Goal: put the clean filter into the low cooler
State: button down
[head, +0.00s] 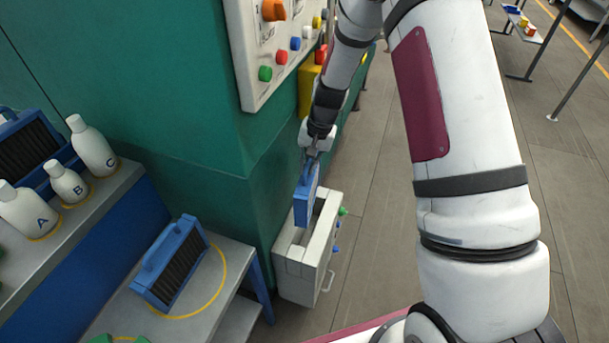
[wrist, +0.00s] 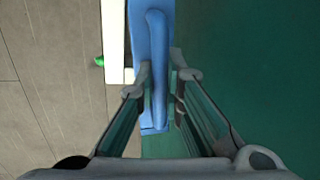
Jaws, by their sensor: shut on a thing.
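My gripper (head: 313,153) points down and is shut on the handle of a blue-framed filter (head: 305,200). The filter hangs upright, its lower part over or beside the open-topped white low cooler (head: 298,286); I cannot tell whether its lower edge is inside the slot. In the wrist view, my gripper (wrist: 164,80) has a finger on each side of the blue filter's handle (wrist: 157,55). The white cooler edge (wrist: 113,50) shows to its left. The filter's pleats are hidden, so its cleanness cannot be seen.
A dark-pleated blue filter (head: 168,262) stands on the grey bench in a yellow ring. Another dark filter (head: 28,150) is on the left shelf with white bottles (head: 92,147). The green machine (head: 190,90) adjoins the cooler. Floor (head: 375,220) is clear to the right.

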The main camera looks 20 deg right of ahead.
notch_tip(320, 180, down, 24)
jog(key=d+m+b, duration=0.1)
jog(key=b, duration=1)
jog(key=shift+w+r+b, duration=0.2)
jog(key=shift+w+b, duration=0.1)
jog(key=shift+b, duration=0.05)
jog(key=shift+s+f, duration=0.15)
jog(key=shift+f, duration=0.15)
dwell(1.4)
jog(key=c, duration=1.6)
grip_release()
